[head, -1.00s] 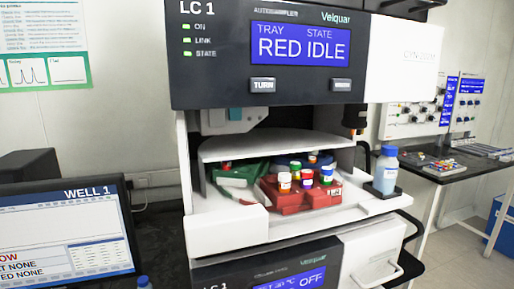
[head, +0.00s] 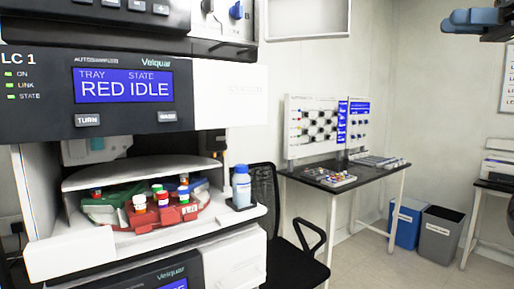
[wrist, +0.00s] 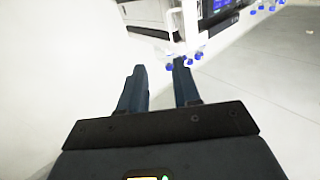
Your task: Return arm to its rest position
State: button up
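My gripper (wrist: 160,66) shows in the wrist view with its two dark fingers apart and nothing between them. It is raised in open space, away from any object. Dark blue-grey finger parts of my gripper (head: 474,20) also show at the top right edge of the head view; the rest of the arm is out of frame there.
The autosampler (head: 120,95) reads RED IDLE; its open bay holds a red tray (head: 168,218) with capped vials. A blue-capped bottle (head: 241,188) stands at its right. A black chair (head: 283,215), a side table (head: 375,172) and two bins (head: 407,222) stand to the right.

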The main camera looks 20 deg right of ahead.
jog(key=w+a+f+m+t+h, duration=0.1)
jog(key=w+f+m+h, duration=0.2)
jog(key=f, duration=0.7)
jog(key=w+a+f+m+t+h, duration=0.1)
jog(key=w+f+m+t, duration=0.1)
jog(key=w+f+m, duration=0.5)
jog(key=w+a+f+t+h, duration=0.1)
jog(key=w+f+h, duration=0.15)
jog(key=f, duration=0.95)
jog(key=s+a+f+m+h, duration=0.1)
jog(key=a+f+m+h, duration=0.3)
jog(key=f, duration=0.8)
jog(key=s+a+f+m+h, duration=0.1)
jog(key=a+f, duration=0.5)
jog(key=f, duration=0.6)
jog(key=s+a+f+g+h, duration=0.1)
jog(key=s+a+f+h, duration=0.1)
jog(key=s+a+f, duration=0.65)
jog(key=s+a+f+g+h, duration=0.2)
jog(key=s+a+f, duration=0.3)
jog(key=s, duration=0.7)
jog(key=s+a+r+n+y, duration=0.1)
jog(key=s+a+r+n, duration=0.2)
jog(key=s, duration=0.7)
jog(key=s+a+r+n+t+y, duration=0.1)
jog(key=s+a+r+n, duration=0.2)
jog(key=s+a+r, duration=0.3)
jog(key=shift+v, duration=2.6)
